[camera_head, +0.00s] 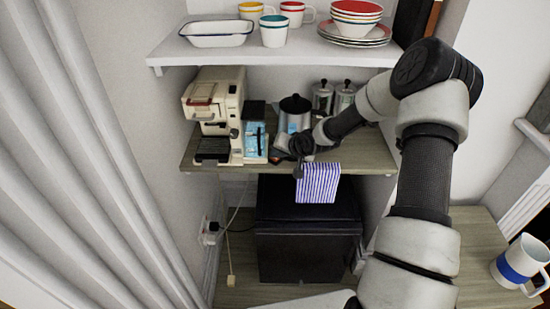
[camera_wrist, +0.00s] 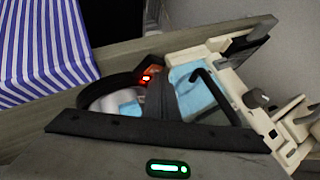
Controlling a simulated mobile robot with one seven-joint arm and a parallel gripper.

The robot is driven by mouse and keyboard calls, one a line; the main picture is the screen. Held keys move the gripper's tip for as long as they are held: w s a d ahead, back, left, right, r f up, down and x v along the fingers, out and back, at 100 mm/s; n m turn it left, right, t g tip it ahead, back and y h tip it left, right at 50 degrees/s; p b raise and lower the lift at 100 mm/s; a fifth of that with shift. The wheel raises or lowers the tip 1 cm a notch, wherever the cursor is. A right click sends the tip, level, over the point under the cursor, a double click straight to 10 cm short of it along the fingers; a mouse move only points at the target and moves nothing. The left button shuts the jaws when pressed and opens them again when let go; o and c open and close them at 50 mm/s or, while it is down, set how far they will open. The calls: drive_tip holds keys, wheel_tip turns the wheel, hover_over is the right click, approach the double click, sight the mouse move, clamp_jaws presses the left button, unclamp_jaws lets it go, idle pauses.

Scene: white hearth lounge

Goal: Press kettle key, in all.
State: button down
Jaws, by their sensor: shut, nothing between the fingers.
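The kettle (camera_head: 294,104), silver with a black lid and a bluish front, stands on the wooden shelf behind my gripper. Its lower part is hidden by the arm. In the wrist view a small key (camera_wrist: 147,77) glows red-orange near the kettle's dark base. My gripper (camera_head: 281,152) is low in front of the kettle, close to the shelf's front edge. It is shut and empty. The wrist view shows its dark fingers (camera_wrist: 165,95) beside the lit key; I cannot tell whether they touch it.
A cream coffee machine (camera_head: 214,115) and a blue box (camera_head: 255,140) stand left of the kettle. A striped cloth (camera_head: 318,182) hangs over the shelf edge. An upper shelf (camera_head: 270,50) with dishes is above. A mug (camera_head: 520,262) is at lower right.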

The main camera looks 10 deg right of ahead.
sight(277, 161)
drive_tip(key=shift+r+p, duration=0.55)
drive_tip(key=shift+r, duration=0.2)
wheel_tip(277, 161, up, 5)
drive_tip(key=p, duration=0.3)
drive_tip(key=shift+p, duration=0.35)
drive_tip(key=shift+r, duration=0.1)
idle(0.3)
